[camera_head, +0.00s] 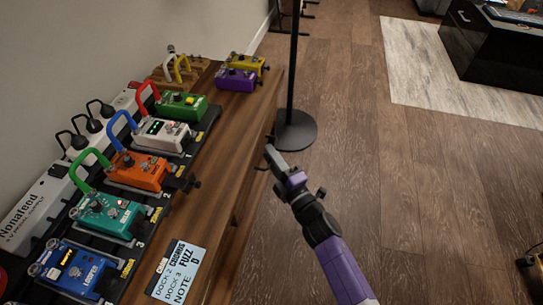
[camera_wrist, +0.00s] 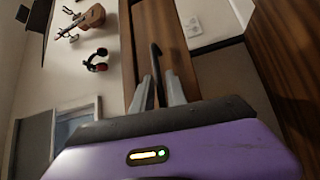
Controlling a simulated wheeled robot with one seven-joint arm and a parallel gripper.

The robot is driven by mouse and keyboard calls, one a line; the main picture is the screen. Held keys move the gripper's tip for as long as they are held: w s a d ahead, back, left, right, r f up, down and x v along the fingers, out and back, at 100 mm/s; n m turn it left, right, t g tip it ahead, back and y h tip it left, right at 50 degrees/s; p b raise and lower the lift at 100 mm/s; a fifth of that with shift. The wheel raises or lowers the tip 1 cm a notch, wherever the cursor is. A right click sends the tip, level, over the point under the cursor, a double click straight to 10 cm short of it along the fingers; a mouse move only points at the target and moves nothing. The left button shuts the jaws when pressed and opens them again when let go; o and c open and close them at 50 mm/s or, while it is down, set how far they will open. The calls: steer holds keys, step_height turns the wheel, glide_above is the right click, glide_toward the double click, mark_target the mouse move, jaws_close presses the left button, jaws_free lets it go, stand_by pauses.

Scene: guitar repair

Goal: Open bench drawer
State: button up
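The wooden bench (camera_head: 238,112) runs along the left side of the head view, its front edge facing the open floor. My gripper (camera_head: 270,152) is at that front edge, below the top. In the wrist view my gripper (camera_wrist: 160,82) has its two grey fingers on either side of a thin black drawer handle (camera_wrist: 155,55), close against it. The handle stands out from a narrow brown wooden drawer front (camera_wrist: 167,25). The fingers look shut on the handle, though the contact itself is partly hidden. The head view does not show clearly how far the drawer stands out.
Several coloured pedals, including a green one (camera_head: 182,106), and a paper label (camera_head: 178,270) lie on the bench top. A black stand with a round base (camera_head: 296,132) is on the floor close beyond my gripper.

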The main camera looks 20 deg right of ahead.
jaws_close()
stand_by(1.3)
